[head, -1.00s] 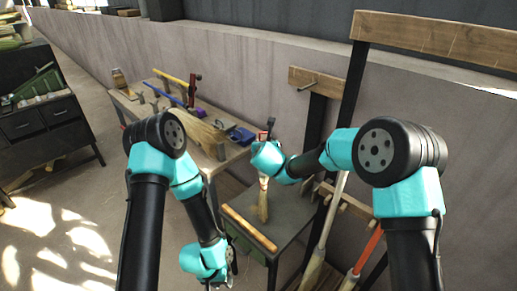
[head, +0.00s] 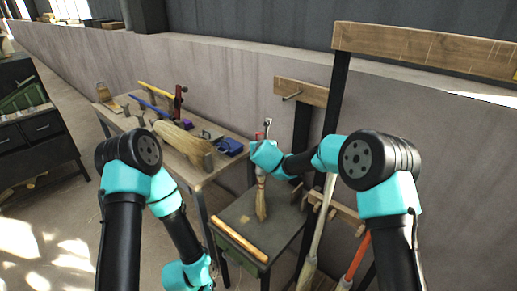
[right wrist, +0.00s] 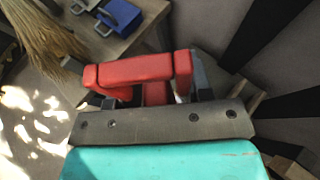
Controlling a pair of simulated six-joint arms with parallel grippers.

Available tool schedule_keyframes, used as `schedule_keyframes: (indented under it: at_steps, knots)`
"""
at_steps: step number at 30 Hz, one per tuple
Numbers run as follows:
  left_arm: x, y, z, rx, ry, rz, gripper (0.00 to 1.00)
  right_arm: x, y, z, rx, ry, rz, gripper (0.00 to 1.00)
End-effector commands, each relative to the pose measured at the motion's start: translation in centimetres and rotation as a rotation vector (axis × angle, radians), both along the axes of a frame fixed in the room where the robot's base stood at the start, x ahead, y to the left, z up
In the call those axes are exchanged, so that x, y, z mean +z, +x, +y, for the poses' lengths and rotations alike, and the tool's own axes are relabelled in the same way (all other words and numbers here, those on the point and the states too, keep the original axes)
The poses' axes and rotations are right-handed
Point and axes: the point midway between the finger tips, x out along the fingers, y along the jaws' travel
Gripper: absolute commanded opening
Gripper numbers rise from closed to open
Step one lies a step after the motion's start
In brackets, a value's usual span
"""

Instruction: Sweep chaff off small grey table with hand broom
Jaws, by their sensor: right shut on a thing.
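The small grey table (head: 285,222) stands at lower centre in the head view. A hand broom (head: 261,204) with pale straw bristles hangs nearly upright over its top, bristles down. My right gripper (head: 261,174) is shut on the broom's upper end. I cannot tell whether the bristle tips touch the top. A small pale patch (head: 245,219), perhaps chaff, shows left of the bristles; single bits are too small to make out. In the right wrist view, red parts (right wrist: 135,72) fill the middle and the broom cannot be made out. My left gripper is below the head view's bottom edge.
A wooden bar (head: 239,241) lies along the small table's left edge. A wooden workbench (head: 190,172) behind it carries a large straw bundle (head: 180,139), a blue box (head: 229,146) and tools. Long-handled brooms (head: 316,240) hang from a rack on the right, close to the table.

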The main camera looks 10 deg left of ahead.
Motion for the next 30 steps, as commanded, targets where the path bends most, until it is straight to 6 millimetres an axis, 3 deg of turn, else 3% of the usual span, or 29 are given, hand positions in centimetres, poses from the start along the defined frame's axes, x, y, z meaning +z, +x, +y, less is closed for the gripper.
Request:
schedule_keyframes:
  at_steps: [30]
  knots:
    - [0.0,0.0,0.0,0.0,0.0,0.0,0.37,0.0,-8.2,6.2,0.017,0.0,-0.001,0.23]
